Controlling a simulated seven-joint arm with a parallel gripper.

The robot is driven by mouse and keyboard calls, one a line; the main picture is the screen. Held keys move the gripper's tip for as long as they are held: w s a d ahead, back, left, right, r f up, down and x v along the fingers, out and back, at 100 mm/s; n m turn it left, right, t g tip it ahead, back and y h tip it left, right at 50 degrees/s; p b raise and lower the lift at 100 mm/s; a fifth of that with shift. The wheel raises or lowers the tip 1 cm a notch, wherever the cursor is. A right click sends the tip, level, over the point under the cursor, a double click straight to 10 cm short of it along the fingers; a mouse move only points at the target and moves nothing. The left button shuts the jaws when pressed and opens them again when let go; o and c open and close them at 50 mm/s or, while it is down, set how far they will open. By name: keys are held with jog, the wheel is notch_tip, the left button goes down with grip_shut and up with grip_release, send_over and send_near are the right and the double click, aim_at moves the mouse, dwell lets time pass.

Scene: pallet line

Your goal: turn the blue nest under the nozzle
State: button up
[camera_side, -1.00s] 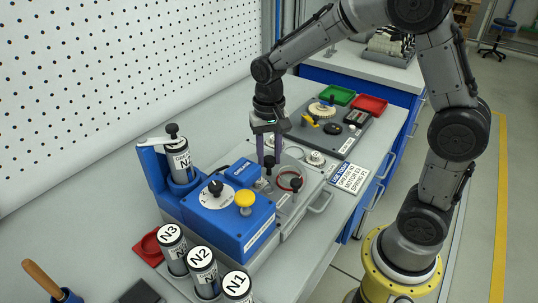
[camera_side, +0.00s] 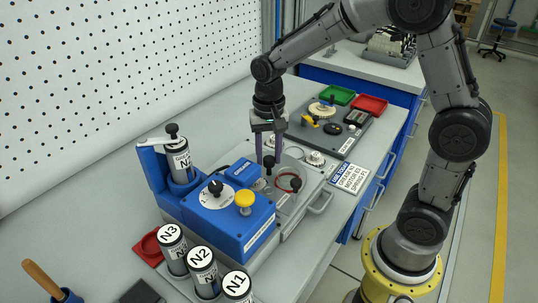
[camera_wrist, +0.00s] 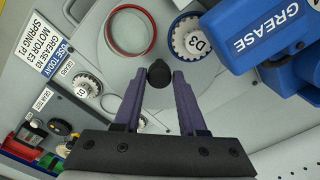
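My gripper (camera_side: 268,158) points down over the grey plate beside the blue grease unit (camera_side: 232,212). In the wrist view its two purple fingers (camera_wrist: 159,75) stand apart, one on each side of a black round knob (camera_wrist: 158,73). The knob looks slightly beyond the fingertips, with narrow gaps and no clear contact. A red ring (camera_wrist: 131,34) lies on the plate to the knob's upper left. The nozzle itself is not clear.
A white gear marked D2 (camera_wrist: 194,38) lies close to the blue grease housing (camera_wrist: 262,32). A second black knob (camera_side: 296,184) stands near the red ring. Canisters (camera_side: 202,270) stand at the front. A task card (camera_side: 349,178) and grey tray (camera_side: 345,135) lie to the right.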

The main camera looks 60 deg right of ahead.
aim_at(269, 158)
jog(key=o, duration=0.3)
jog(key=shift+f, duration=0.1)
jog(key=shift+o, duration=0.2)
jog(key=shift+s, duration=0.1)
notch_tip(269, 158, up, 14)
dwell(0.4)
jog(key=s+r+n+t, duration=0.25)
jog(key=s+r, duration=0.25)
jog(key=s, duration=0.6)
jog(key=s+a+f+n+t, duration=0.1)
jog(key=s+f+n+t, duration=0.2)
jog(key=s+f+n, duration=0.3)
notch_tip(269, 158, down, 2)
jog(key=s, duration=0.2)
jog(key=shift+s, duration=0.3)
